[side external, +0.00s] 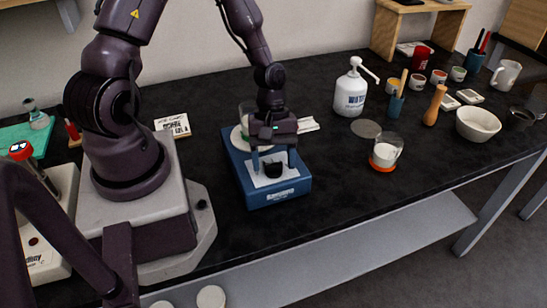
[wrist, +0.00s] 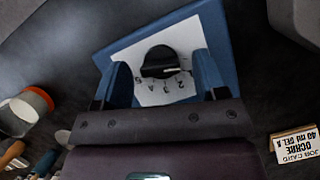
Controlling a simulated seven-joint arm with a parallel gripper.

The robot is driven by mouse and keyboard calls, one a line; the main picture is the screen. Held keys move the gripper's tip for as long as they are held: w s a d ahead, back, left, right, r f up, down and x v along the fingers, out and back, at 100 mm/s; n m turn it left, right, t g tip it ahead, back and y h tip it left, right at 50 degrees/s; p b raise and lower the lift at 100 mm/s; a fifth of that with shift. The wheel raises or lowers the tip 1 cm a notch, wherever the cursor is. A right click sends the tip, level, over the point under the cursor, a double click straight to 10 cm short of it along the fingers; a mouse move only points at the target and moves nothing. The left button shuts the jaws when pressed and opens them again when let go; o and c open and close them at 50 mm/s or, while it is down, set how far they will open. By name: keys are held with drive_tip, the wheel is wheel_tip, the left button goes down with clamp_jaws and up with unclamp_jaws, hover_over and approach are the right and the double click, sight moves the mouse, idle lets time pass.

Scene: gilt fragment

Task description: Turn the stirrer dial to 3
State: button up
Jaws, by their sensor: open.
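The stirrer (side external: 235,165) is a blue box on the black bench, with a white panel on its front part. Its black dial (side external: 273,170) stands on that panel and also shows in the wrist view (wrist: 158,60). Small numbers are printed around the dial; a pale mark shows on its right side in the wrist view, but I cannot tell its exact setting. My gripper (side external: 273,160) is open and points down over the panel. Its two blue-grey fingers stand either side of the dial, with gaps visible in the wrist view (wrist: 162,65).
A pale round plate (side external: 239,138) with a glass vessel sits on the stirrer behind my gripper, partly hidden. A labelled card (side external: 173,125) lies to the left. A white pump bottle (side external: 350,92), a glass with orange base (side external: 385,152) and a bowl (side external: 478,123) stand to the right.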

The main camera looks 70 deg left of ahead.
drive_tip(key=shift+c, duration=0.2)
drive_tip(key=c, duration=0.9)
drive_tip(key=shift+m, duration=0.3)
drive_tip(key=m+g, duration=0.1)
drive_tip(key=m, duration=0.2)
drive_tip(key=shift+w+d+m+y, duration=0.1)
drive_tip(key=shift+m+y, duration=0.2)
drive_tip(key=shift+y, duration=0.1)
drive_tip(key=m, duration=0.2)
drive_tip(key=m+g+y, duration=0.1)
drive_tip(key=m, duration=0.1)
drive_tip(key=shift+w+r+m+g, duration=0.1)
drive_tip(key=shift+m+g, duration=0.2)
drive_tip(key=m+y, duration=0.1)
drive_tip(key=m, duration=0.1)
drive_tip(key=m+y, duration=0.1)
drive_tip(key=m, duration=0.1)
drive_tip(key=shift+d+m+g, duration=0.2)
drive_tip(key=shift+m+g, duration=0.1)
drive_tip(key=shift+m+y, duration=0.8)
drive_tip(key=shift+m, duration=1.4)
